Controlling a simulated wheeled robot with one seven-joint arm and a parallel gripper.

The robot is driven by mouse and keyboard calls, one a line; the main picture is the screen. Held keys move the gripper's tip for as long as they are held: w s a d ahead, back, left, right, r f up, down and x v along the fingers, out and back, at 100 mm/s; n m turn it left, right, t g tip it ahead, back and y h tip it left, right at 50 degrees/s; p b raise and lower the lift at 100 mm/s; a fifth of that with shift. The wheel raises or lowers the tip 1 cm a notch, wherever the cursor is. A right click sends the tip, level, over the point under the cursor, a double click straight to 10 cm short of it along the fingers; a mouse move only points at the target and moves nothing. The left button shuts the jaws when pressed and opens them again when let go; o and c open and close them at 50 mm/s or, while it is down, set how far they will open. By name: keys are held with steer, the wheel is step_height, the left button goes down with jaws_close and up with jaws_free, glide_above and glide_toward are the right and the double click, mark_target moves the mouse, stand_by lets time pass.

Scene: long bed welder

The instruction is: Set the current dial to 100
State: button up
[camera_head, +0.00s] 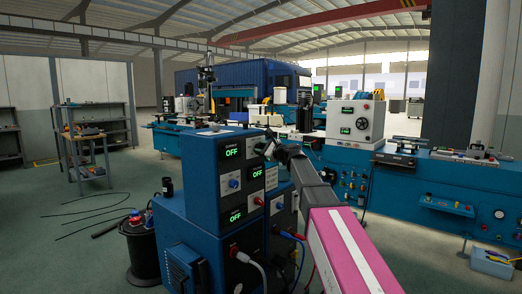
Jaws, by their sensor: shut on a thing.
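A blue welder cabinet (203,180) stands in front of me with several green displays reading OFF. One display (231,152) is at the upper left, with a blue knob (233,183) below it. A second display (257,173) has a red knob (258,201) below it. A third display (236,216) is lower left. The panel labels are too small to read, so I cannot tell which knob is the current dial. My gripper (268,150) is at the cabinet's upper right, shut on a dial that it hides. The dial's setting does not show.
A black cable drum (140,245) stands left of the cabinet, with loose cables on the floor. Plugs and cables hang from the cabinet's lower front. A long blue machine bed (420,185) stands to the right. The floor at left is mostly clear.

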steer(key=n, duration=0.5)
steer(key=shift+n, duration=0.3)
steer(key=n, duration=1.1)
steer(key=shift+r, duration=0.1)
steer(key=n, duration=0.4)
steer(key=shift+s+n, duration=0.1)
steer(key=shift+n, duration=0.2)
steer(key=o, duration=0.9)
steer(key=shift+o, duration=0.2)
